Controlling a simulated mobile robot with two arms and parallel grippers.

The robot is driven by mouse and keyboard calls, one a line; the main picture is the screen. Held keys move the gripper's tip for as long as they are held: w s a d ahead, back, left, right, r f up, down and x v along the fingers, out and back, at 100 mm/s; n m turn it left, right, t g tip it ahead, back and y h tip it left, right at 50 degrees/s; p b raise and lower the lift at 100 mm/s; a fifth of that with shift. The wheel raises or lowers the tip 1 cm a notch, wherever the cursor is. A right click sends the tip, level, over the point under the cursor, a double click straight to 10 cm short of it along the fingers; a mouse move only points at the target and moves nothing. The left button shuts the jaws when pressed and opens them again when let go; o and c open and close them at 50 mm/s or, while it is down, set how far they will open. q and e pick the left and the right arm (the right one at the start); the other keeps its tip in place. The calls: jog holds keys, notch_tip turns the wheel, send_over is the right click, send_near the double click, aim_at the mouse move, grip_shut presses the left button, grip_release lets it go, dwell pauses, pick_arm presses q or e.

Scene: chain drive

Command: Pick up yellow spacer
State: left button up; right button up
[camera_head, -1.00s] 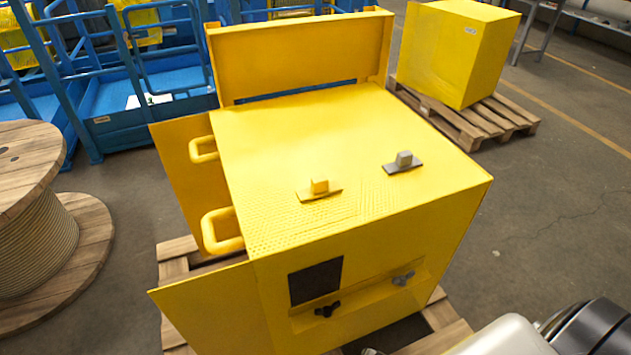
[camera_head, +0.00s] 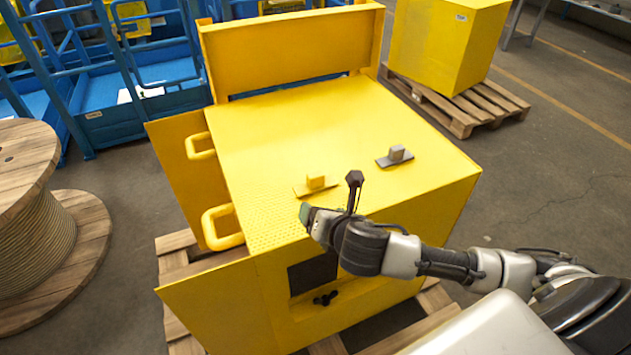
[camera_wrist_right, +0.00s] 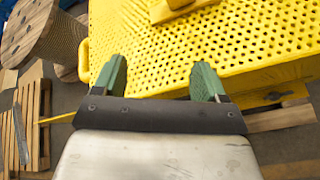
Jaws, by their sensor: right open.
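The yellow spacer (camera_head: 316,182) sits on the yellow machine's flat top (camera_head: 290,125), near its front edge. It is a small block on a thin plate; part of it shows at the top edge of the right wrist view (camera_wrist_right: 176,6). A similar grey piece (camera_head: 396,155) sits to its right, apart from it. My right gripper (camera_head: 306,212) is at the front edge of the top, just short of the yellow spacer. In the right wrist view its two green fingers (camera_wrist_right: 160,80) are wide apart with nothing between them. My left gripper is not in view.
A raised yellow panel (camera_head: 290,55) stands at the back of the top. Two yellow handles (camera_head: 221,228) stick out on the left side. A dark square opening (camera_head: 312,274) and a black knob (camera_head: 325,298) are on the front. The top around the pieces is otherwise clear.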

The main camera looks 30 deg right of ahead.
aim_at(318, 177)
jog(key=w+d+n, duration=0.1)
jog(key=w+d+r+n, duration=0.1)
jog(key=n, duration=0.1)
jog(key=w+d+r+n+t, duration=0.1)
jog(key=n, duration=0.1)
jog(key=shift+d+r, duration=0.15)
jog(key=shift+d, duration=0.05)
jog(key=shift+n, duration=0.4)
jog(key=x, duration=0.4)
jog(key=shift+w+d, duration=0.15)
jog(key=shift+w, duration=0.1)
jog(key=shift+d+p+x, duration=0.2)
jog(key=shift+p+x, duration=0.1)
jog(key=shift+x, duration=1.3)
jog(key=shift+d+p+x, duration=0.2)
jog(key=shift+p+x, duration=0.05)
jog(key=shift+x, duration=1.3)
jog(key=c, duration=1.1)
